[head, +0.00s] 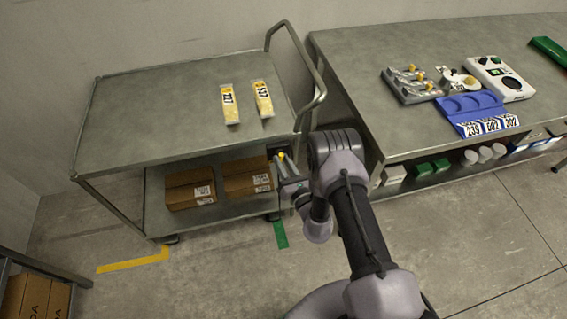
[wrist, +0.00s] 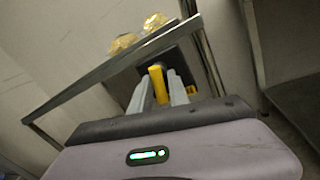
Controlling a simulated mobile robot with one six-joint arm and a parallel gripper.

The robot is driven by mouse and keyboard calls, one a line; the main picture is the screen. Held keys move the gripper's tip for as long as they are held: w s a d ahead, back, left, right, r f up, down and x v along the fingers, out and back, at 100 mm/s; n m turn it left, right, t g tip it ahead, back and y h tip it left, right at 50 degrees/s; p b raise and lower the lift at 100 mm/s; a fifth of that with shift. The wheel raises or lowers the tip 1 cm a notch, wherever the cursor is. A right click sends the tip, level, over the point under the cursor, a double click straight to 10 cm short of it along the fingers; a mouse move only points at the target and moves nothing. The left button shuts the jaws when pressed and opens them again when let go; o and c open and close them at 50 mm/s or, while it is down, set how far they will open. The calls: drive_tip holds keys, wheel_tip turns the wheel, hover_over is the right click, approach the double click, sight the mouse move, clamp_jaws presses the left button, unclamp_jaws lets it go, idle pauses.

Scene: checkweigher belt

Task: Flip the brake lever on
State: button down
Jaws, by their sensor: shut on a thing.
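The brake lever (head: 281,155) shows as a small yellow piece at the right end of the grey cart, near the lower shelf. In the wrist view the yellow lever (wrist: 157,83) stands between the two grey fingers of my gripper (wrist: 159,92). In the head view my gripper (head: 279,164) reaches the cart's right end, and its fingers are shut on the lever. The rest of the lever is hidden by the fingers and the wrist. I cannot tell the lever's set position.
The cart (head: 145,110) carries two bags on top and brown boxes (head: 190,188) on its lower shelf. Its bent handle (head: 312,75) rises close to my arm. A workbench (head: 360,70) stands close on the right. Open floor lies in front.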

drive_tip(key=shift+s+a+m+t+b, duration=0.15)
drive_tip(key=shift+m+b, duration=0.1)
drive_tip(key=shift+m, duration=0.4)
drive_tip(key=shift+w+a+m+t+b, duration=0.1)
drive_tip(key=shift+m+b, duration=0.15)
drive_tip(key=shift+m, duration=0.35)
drive_tip(key=shift+s+a+m+t+b, duration=0.15)
drive_tip(key=shift+m+b, duration=0.1)
drive_tip(key=shift+m, duration=0.4)
drive_tip(key=c, duration=1.4)
unclamp_jaws()
drive_tip(key=shift+a+r, duration=0.1)
drive_tip(key=shift+a, duration=0.05)
drive_tip(key=shift+o, duration=0.2)
drive_tip(key=shift+d, duration=0.2)
